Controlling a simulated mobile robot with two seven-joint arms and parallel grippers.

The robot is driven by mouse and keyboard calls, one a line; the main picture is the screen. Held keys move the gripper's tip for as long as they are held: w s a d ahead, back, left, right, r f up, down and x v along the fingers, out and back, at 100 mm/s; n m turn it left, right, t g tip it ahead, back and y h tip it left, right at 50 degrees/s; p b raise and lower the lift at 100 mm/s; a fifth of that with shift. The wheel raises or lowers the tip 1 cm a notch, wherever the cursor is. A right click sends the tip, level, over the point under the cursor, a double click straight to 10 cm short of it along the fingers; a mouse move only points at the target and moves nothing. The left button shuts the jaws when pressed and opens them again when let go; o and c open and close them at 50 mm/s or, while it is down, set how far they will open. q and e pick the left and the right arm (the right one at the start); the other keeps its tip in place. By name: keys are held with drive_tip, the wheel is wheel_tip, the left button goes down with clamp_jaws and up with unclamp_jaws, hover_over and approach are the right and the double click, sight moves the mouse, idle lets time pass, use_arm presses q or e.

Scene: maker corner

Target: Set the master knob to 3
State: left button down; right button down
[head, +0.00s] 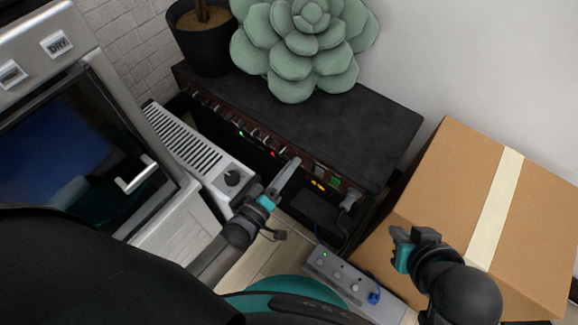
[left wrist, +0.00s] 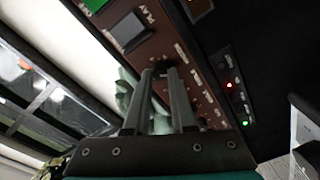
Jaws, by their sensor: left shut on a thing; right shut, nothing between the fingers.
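A black amplifier (head: 330,125) stands against the wall in the head view, with a brown control strip (head: 225,117) of several small knobs along its front edge. My left gripper (head: 295,163) reaches up to this strip, towards its right part. In the left wrist view its fingers (left wrist: 165,72) are shut on a small dark knob on the brown panel (left wrist: 150,50). The knob is mostly hidden between the fingertips. Its pointer and label cannot be read, so I cannot tell which number it shows. My right gripper (head: 402,240) is shut and empty, in front of the cardboard box, apart from the amplifier.
A green succulent (head: 305,45) and a dark plant pot (head: 205,45) stand on the amplifier. A cardboard box (head: 450,190) is at the right. A grey slotted unit with a knob (head: 190,145) and an oven-like machine (head: 80,130) are left. A grey pedal (head: 340,275) lies below.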

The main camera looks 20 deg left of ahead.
idle(0.6)
use_arm(q)
drive_tip(key=shift+f+m+h+b, duration=0.1)
drive_tip(key=shift+m+h+b, duration=0.2)
drive_tip(key=shift+m, duration=4.3)
drive_tip(key=shift+m+h+b, duration=0.2)
drive_tip(key=shift+m+h, duration=0.2)
drive_tip(key=shift+m, duration=4.2)
use_arm(e)
drive_tip(key=shift+w+a+f+t+y, duration=0.15)
drive_tip(key=shift+w+a+t+y, duration=0.35)
drive_tip(key=shift+w+a+t, duration=0.55)
drive_tip(key=shift+s+a, duration=0.15)
use_arm(q)
drive_tip(key=c, duration=0.7)
unclamp_jaws()
drive_tip(key=shift+c, duration=0.2)
